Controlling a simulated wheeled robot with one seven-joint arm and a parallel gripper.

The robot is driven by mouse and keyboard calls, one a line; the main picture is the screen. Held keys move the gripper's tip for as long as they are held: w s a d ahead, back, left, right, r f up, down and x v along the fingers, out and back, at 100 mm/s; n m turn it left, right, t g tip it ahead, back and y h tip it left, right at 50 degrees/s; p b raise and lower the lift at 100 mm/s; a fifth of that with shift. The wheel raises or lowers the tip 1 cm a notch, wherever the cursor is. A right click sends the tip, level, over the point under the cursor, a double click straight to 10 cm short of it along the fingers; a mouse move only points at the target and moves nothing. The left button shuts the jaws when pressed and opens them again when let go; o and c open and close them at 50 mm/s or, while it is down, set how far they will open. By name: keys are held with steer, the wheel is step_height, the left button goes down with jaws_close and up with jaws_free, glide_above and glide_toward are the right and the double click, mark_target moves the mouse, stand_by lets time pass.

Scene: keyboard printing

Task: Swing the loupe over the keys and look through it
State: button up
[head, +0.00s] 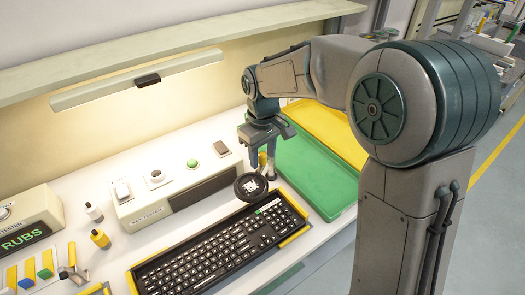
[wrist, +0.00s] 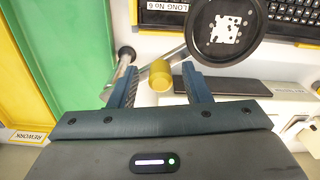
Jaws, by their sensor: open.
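The loupe (head: 251,187) is a round black-rimmed lens at the far right corner of the black keyboard (head: 190,262). It also shows at the top of the wrist view (wrist: 250,42), with a white, dark-spotted patch in its glass. A metal arm (wrist: 174,52) runs from its rim to a post (wrist: 126,55). A yellow knob (wrist: 160,75) shows near this arm. My gripper (head: 262,168) points down just behind the loupe. In the wrist view my gripper (wrist: 161,84) is open, with the knob between its fingers and a gap on each side. Most of the keys are outside the lens.
A green tray (head: 315,165) and a yellow tray (head: 330,125) lie right of my gripper. A pale key tester box (head: 150,208) stands behind the keyboard. Small bottles (head: 100,238) stand at the left. A lamp bar (head: 100,92) hangs on the wall.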

mark_target(263, 154)
step_height(263, 154, up, 14)
stand_by(0.5)
steer(key=shift+f, duration=0.1)
steer(key=s+d+f+m+t, duration=0.1)
steer(key=s+d+f+m, duration=0.3)
steer(key=s+d, duration=0.5)
steer(key=s+d+f+m+t, duration=0.2)
steer(key=s+d+f+m, duration=0.3)
steer(key=s+d, duration=0.5)
steer(key=shift+d+f+m, duration=0.3)
steer(key=shift+d+f, duration=0.25)
steer(key=shift+f, duration=0.05)
